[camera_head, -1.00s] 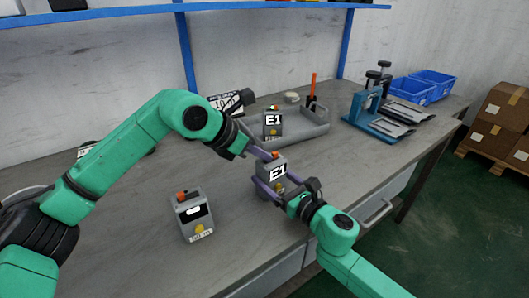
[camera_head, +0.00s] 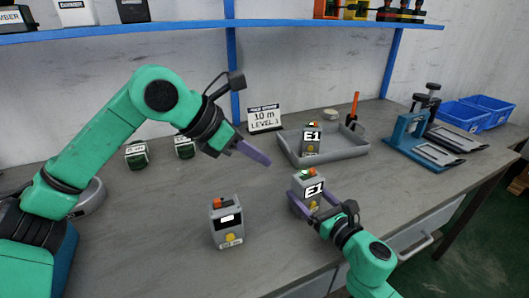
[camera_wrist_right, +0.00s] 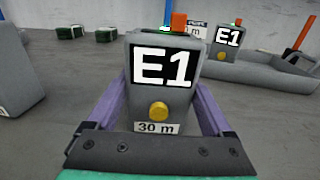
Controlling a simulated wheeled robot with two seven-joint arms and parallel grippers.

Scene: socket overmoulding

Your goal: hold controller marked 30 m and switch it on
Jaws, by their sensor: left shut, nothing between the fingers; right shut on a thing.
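The controller marked 30 m (camera_head: 309,189) is a grey box standing on the bench, with E1 on its display. The right wrist view shows its 30 m label, yellow button and orange part on top (camera_wrist_right: 178,22). A green spot shows beside the orange part. My right gripper (camera_head: 314,211) is shut on this controller, one purple finger on each side. My left gripper (camera_head: 268,162) is shut and empty, raised above the bench to the left of the controller, apart from it.
A second controller showing E1 (camera_head: 311,140) is in the grey tray (camera_head: 350,154) behind. A sign (camera_head: 264,118), dark green boxes (camera_head: 136,155) and a blue press (camera_head: 407,130) stand farther off.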

